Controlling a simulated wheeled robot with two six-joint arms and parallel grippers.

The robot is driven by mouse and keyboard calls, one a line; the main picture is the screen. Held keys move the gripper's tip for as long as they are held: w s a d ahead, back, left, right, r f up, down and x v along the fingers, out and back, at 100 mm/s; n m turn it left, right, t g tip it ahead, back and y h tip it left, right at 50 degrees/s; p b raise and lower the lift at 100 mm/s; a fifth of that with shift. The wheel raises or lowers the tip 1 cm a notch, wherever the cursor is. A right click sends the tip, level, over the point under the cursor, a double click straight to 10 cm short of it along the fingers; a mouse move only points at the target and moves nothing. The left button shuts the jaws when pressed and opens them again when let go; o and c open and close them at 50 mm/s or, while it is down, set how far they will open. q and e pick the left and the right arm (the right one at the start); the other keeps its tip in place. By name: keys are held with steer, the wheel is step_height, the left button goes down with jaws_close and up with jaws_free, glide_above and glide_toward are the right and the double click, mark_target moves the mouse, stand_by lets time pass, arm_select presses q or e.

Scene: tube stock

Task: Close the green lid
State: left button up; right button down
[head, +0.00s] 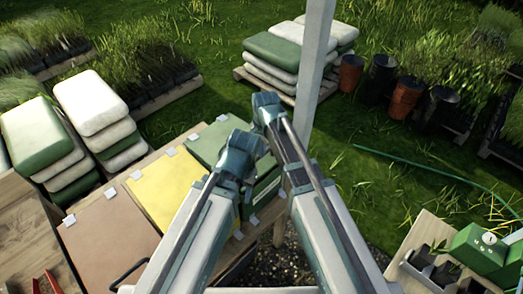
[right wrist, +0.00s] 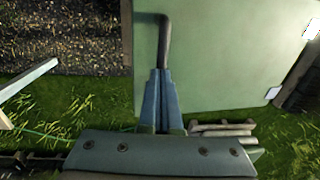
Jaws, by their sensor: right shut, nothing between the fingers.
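The green lid (head: 208,143) is the far panel on the bench. In the head view it lies roughly level with the yellow one, partly hidden by my arms. In the right wrist view the green lid (right wrist: 220,60) fills the upper middle, with a dark bar handle (right wrist: 165,38) on it. My right gripper (right wrist: 166,72) is shut and empty, its fingertips at the handle's lower end; I cannot tell if they touch.
A yellow lid (head: 165,190) and a brown lid (head: 108,238) lie on the bench left of the green one. A pale post (head: 312,70) stands just beyond my right arm. Stacked sacks (head: 92,102) and plant pots (head: 407,96) stand on the grass.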

mark_target(264, 167)
steer(key=f+b, duration=0.4)
steer(key=shift+s+d+f, duration=0.15)
steer(key=shift+s+d, duration=0.25)
steer(key=shift+s+d+f+b, duration=0.15)
steer(key=shift+f+b, duration=0.15)
steer(key=shift+b, duration=0.25)
steer(key=shift+s+r, duration=0.15)
steer(key=shift+s, duration=0.2)
